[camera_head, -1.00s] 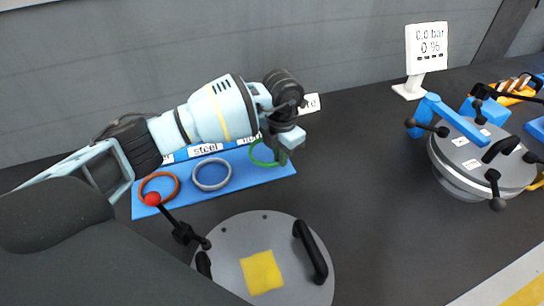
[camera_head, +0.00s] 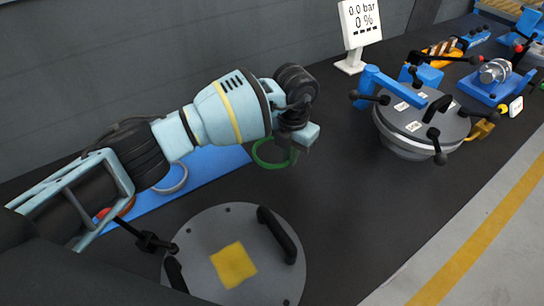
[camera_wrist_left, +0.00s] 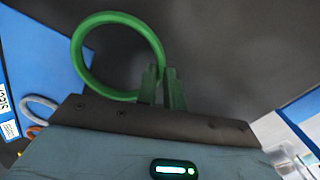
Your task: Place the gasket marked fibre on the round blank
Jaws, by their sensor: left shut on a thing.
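My left gripper (camera_head: 292,154) is shut on a green ring gasket (camera_head: 260,162), held above the dark bench just right of the blue board. In the left wrist view the fingers (camera_wrist_left: 163,90) pinch the edge of the green ring (camera_wrist_left: 78,62). No marking can be read on it. A round grey plate (camera_head: 202,242) with a yellow square and black handles is below the gripper, nearer me. A round grey lid (camera_head: 425,124) with small white labels is on a clamped vessel at right. I cannot tell from labels which is the blank. My right gripper is not in view.
The blue board (camera_head: 208,166) holds a grey ring (camera_head: 185,180) and an orange ring (camera_head: 125,208), partly hidden by my arm. A white gauge display (camera_head: 361,22) stands at the back. Clear bench lies between the plate and vessel.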

